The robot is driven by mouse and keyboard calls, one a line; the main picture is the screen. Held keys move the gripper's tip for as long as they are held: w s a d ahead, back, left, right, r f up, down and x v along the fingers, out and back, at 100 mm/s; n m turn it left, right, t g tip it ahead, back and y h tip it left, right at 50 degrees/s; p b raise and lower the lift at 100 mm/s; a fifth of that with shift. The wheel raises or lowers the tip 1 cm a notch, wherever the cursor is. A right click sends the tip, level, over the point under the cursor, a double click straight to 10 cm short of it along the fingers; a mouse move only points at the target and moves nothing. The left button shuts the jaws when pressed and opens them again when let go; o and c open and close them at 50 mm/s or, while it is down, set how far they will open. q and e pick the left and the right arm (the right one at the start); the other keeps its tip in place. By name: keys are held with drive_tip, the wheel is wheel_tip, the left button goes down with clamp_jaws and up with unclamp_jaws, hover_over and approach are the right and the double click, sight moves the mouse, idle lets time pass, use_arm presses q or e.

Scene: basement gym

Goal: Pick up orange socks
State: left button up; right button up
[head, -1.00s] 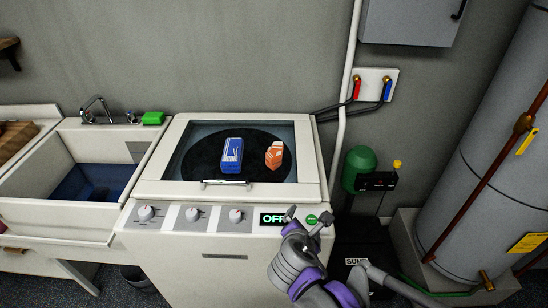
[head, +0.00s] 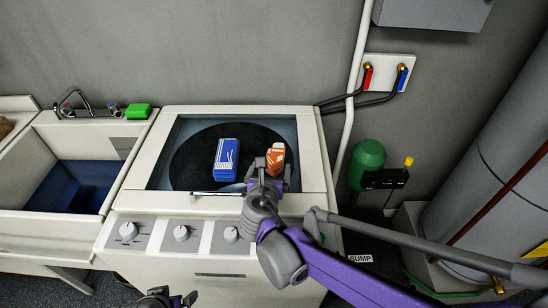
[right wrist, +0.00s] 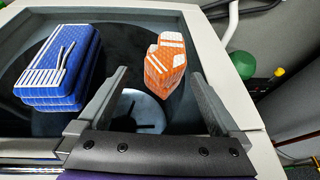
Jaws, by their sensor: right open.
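The orange socks (head: 275,156), folded with white marks, lie in the dark round opening on top of the washer (head: 318,160). They also show in the right wrist view (right wrist: 166,60), ahead of and between the fingers. My right gripper (head: 268,174) is open and empty over the washer's front rim, just short of the socks. It hides their lower part in the head view. In the right wrist view no contact with the socks is visible. My left gripper (head: 166,298) shows only in part at the bottom edge; its jaws are unclear.
Folded blue socks (head: 227,158) lie close to the left of the orange ones. The washer's raised rim and front handle (head: 215,192) border the opening. A sink (head: 80,185) is at left; a pipe (head: 350,100) and green pump (head: 367,157) are at right.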

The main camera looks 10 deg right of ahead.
sight(275, 157)
drive_tip(key=x, duration=0.6)
drive_tip(key=shift+w+d, duration=0.35)
drive_tip(key=shift+d, duration=0.05)
drive_tip(key=shift+c, duration=0.2)
drive_tip(key=shift+r, duration=0.1)
drive_tip(key=c, duration=1.3)
drive_tip(key=shift+r, duration=0.1)
